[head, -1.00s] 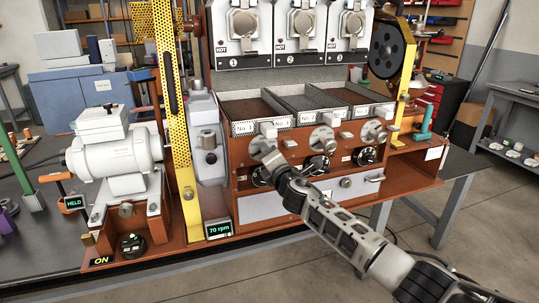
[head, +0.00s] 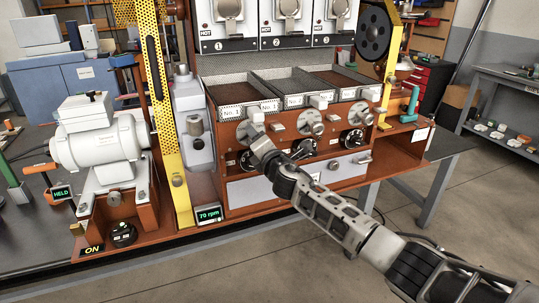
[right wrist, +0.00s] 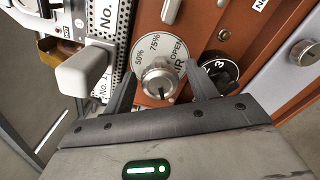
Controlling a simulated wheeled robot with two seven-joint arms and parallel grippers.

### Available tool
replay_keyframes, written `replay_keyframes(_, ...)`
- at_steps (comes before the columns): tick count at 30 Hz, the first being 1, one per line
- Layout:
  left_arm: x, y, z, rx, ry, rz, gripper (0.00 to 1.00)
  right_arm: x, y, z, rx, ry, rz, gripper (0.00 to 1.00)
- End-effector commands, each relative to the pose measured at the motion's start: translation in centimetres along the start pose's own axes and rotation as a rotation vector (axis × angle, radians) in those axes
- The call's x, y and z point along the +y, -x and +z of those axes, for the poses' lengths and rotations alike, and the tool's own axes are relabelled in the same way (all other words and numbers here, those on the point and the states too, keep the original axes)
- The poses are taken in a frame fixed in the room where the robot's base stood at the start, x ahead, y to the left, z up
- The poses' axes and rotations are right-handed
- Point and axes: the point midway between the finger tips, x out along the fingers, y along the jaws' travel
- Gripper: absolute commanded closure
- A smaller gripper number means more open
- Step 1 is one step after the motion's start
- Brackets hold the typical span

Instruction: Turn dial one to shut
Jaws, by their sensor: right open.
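Dial one (head: 243,128) is the leftmost round silver dial on the roaster's orange front, partly behind my right gripper (head: 257,138) in the head view. In the right wrist view dial one (right wrist: 160,78) has a pale plate with 50%, 75% and OPEN marks and a round silver knob in its middle. My right gripper (right wrist: 162,88) is open, with one finger on each side of the knob. I cannot tell whether the fingers touch it. Part of the scale is hidden. My left gripper is in neither view.
A black knob (right wrist: 218,72) sits close beside the right finger in the wrist view. A white block handle (right wrist: 83,70) stands out near the left finger. Two more silver dials (head: 311,123) (head: 362,114) lie to the right on the panel.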

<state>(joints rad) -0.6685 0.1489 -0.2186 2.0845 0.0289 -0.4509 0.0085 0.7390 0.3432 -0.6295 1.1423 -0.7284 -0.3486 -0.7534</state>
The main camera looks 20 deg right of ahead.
Motion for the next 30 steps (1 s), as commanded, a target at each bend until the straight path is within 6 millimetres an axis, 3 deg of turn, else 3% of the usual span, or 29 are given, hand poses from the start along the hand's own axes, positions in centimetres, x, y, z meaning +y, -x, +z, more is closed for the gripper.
replay_keyframes(18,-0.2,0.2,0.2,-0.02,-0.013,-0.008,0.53,-0.1,12.4,-0.1,0.004,0.002,-0.002,0.43)
replay_keyframes(24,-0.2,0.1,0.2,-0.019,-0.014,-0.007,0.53,-0.1,14.7,-0.1,0.003,0.002,-0.002,0.43)
replay_keyframes(30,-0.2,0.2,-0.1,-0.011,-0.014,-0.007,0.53,0.0,15.2,0.0,0.001,0.002,-0.002,0.43)
